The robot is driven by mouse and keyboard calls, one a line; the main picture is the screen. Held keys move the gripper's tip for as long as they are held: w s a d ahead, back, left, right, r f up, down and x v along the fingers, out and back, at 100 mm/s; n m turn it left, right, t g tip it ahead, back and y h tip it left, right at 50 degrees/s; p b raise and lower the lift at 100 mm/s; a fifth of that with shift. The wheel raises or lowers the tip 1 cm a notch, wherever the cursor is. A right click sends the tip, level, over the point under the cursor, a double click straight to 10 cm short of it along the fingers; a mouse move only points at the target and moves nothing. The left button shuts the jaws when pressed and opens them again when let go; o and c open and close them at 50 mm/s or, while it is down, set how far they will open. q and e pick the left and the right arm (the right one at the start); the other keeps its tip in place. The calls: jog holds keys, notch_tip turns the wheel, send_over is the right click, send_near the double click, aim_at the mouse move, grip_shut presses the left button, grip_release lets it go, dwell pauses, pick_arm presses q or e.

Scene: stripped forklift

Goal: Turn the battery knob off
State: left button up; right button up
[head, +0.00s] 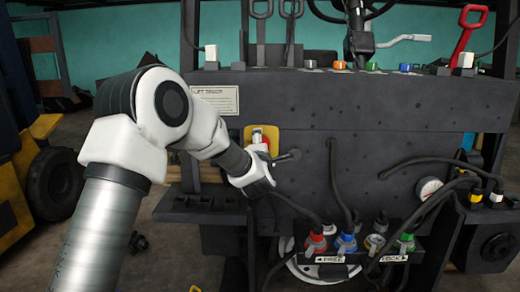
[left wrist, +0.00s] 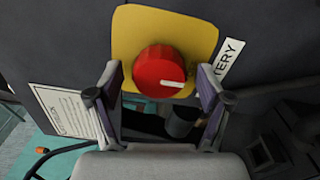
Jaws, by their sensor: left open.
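The red battery knob (left wrist: 160,70) sits on a yellow plate (left wrist: 166,25) on the dark panel. Its white mark points right and slightly down in the left wrist view. A white label (left wrist: 229,58) beside the plate shows only "TERY". My left gripper (left wrist: 160,76) is open, with one finger on each side of the knob. Gaps show between the fingers and the knob, and I see no clear contact. In the head view my left gripper (head: 280,156) is at the yellow plate (head: 273,134) and partly hides the knob. My right gripper is not in view.
Below the panel, coloured hose connectors (head: 346,243) stand above "FREE" and "LOCK" labels, with hoses hanging nearby. A gauge (head: 430,190) is at the right. The panel's middle is mostly bare.

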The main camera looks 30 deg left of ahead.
pick_arm(q)
jog(key=v, duration=1.2)
jog(key=shift+a, duration=0.1)
